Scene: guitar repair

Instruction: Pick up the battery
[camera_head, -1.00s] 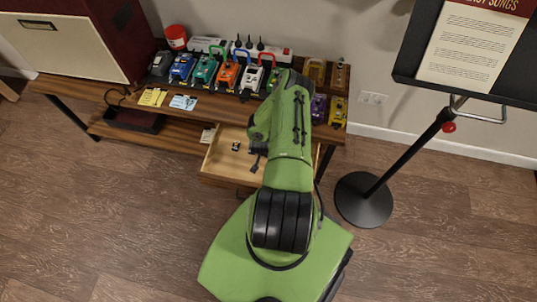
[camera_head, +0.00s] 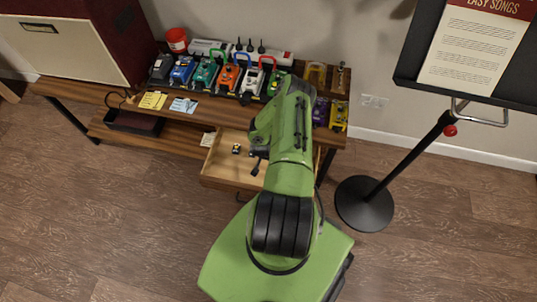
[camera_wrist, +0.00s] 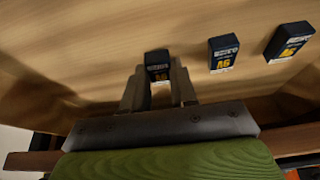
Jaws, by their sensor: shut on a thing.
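A dark battery (camera_wrist: 157,66) with yellow lettering sits between the two fingers of my gripper (camera_wrist: 158,82) in the wrist view. The fingers are shut on its sides. The battery is over the pale wooden drawer floor; I cannot tell whether it touches the floor. Two similar batteries lie to its right, one near (camera_wrist: 224,53) and one farther right (camera_wrist: 290,41). In the head view my gripper (camera_head: 258,163) reaches into the open drawer (camera_head: 215,169), partly hidden by my arm. A small dark item (camera_head: 236,149) shows in the drawer there.
The drawer hangs under a wooden table (camera_head: 205,106) carrying several coloured pedals, with a red tub (camera_head: 177,40) behind them. A large amplifier cabinet (camera_head: 65,45) is at the left. A music stand (camera_head: 365,203) stands at the right. The floor between is clear.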

